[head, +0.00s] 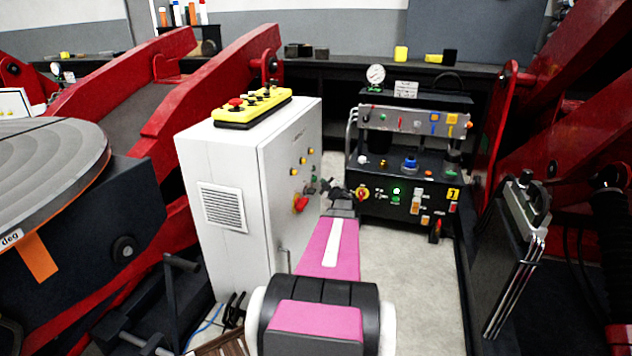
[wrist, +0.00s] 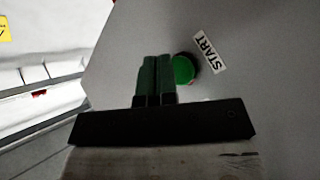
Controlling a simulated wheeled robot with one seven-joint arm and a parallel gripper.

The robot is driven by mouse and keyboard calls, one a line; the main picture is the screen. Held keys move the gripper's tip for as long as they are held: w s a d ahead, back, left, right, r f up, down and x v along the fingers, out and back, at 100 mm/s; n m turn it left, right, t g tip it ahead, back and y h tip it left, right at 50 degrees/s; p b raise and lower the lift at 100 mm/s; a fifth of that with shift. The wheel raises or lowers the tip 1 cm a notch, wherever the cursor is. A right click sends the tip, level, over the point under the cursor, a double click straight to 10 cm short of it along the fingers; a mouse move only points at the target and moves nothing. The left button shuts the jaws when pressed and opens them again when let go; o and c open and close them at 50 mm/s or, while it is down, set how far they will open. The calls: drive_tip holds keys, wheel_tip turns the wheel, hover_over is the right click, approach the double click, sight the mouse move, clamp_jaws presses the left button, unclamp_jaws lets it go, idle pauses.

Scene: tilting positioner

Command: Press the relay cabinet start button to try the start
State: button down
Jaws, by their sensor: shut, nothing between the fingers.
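The white relay cabinet (head: 285,165) stands left of centre in the head view, with several coloured knobs and buttons on its front face. My gripper (head: 325,188) is close to that face, at the right edge of the cabinet. In the wrist view the green start button (wrist: 183,70) sits on a grey panel beside a white START label (wrist: 208,53). My gripper (wrist: 156,60) shows there with its fingers together and empty. The fingertips are just left of the button and partly beside it. I cannot tell whether they touch the panel or the button.
A yellow pendant (head: 253,108) with buttons lies on top of the cabinet. A red rotary switch (head: 300,203) is on the cabinet front. A black control unit (head: 405,190) with a gauge stands behind and to the right.

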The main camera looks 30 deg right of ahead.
idle(0.3)
drive_tip(key=shift+s+d, duration=0.8)
drive_tip(key=shift+s, duration=0.2)
drive_tip(key=shift+s+d, duration=0.8)
drive_tip(key=shift+s, duration=0.15)
